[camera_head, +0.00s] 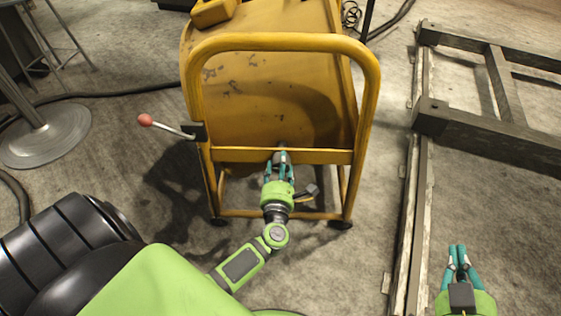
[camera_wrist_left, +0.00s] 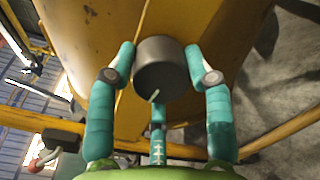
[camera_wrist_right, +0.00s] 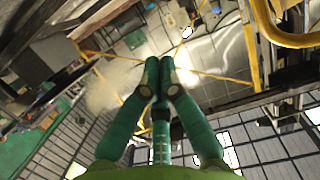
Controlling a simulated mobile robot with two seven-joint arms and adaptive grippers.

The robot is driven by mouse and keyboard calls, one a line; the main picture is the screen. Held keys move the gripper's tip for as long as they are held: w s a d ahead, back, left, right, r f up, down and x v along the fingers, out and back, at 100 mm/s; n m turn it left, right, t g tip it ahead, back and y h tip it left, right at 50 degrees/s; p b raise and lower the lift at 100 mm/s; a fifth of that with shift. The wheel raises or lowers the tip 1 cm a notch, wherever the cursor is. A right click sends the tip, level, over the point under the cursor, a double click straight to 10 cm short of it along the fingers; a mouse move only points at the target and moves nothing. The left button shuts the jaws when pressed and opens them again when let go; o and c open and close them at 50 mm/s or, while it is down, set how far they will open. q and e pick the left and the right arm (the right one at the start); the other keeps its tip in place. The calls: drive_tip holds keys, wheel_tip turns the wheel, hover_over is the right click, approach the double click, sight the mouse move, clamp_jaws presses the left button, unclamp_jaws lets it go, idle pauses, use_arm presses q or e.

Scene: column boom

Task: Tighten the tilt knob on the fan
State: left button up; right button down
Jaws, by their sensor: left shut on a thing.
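The fan (camera_head: 250,100) is a worn yellow wheeled drum with a tubular frame, in the middle of the head view. Its dark grey round knob (camera_wrist_left: 163,66) sits on the yellow body in the left wrist view, with a pale line on its rim. My left gripper (camera_head: 280,168) is at the fan's lower crossbar, its teal fingers around the knob and shut on it. In the head view the gripper mostly hides the knob. My right gripper (camera_head: 457,258) is at the lower right, away from the fan. Its fingertips are together and empty.
A lever with a red ball (camera_head: 145,120) sticks out left of the fan frame. A dark metal frame (camera_head: 490,135) lies on the floor at right. A round stand base (camera_head: 45,135) and a black cable (camera_head: 110,93) are at left. Bare concrete lies between.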

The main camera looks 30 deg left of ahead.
use_arm(q)
drive_tip(key=shift+w+r+m+p, duration=0.15)
drive_tip(key=shift+r+m+p, duration=0.25)
drive_tip(key=shift+m+p, duration=0.55)
drive_tip(key=m+p, duration=0.1)
drive_tip(key=m, duration=0.2)
drive_tip(key=shift+d+p, duration=0.1)
drive_tip(key=shift+p, duration=0.2)
use_arm(e)
drive_tip(key=s+d+f+m+g+h, duration=0.1)
drive_tip(key=s+d+f+g+h, duration=0.45)
drive_tip(key=s+f+g, duration=0.75)
use_arm(q)
drive_tip(key=m+p, duration=0.2)
drive_tip(key=m, duration=0.2)
drive_tip(key=m+p, duration=0.2)
drive_tip(key=m, duration=0.2)
drive_tip(key=shift+w+d+f+g, duration=0.1)
drive_tip(key=shift+f+g, duration=0.05)
drive_tip(key=shift+g, duration=0.15)
drive_tip(key=shift+f+m+y+p, duration=0.1)
drive_tip(key=shift+m+y+p, duration=0.3)
drive_tip(key=shift+m, duration=1.25)
use_arm(e)
wheel_tip(320, 180, down, 14)
drive_tip(key=s+d+y, duration=0.1)
drive_tip(key=y, duration=0.1)
drive_tip(key=shift+s+d+r, duration=0.2)
drive_tip(key=shift+d, duration=0.05)
drive_tip(key=shift+f, duration=0.1)
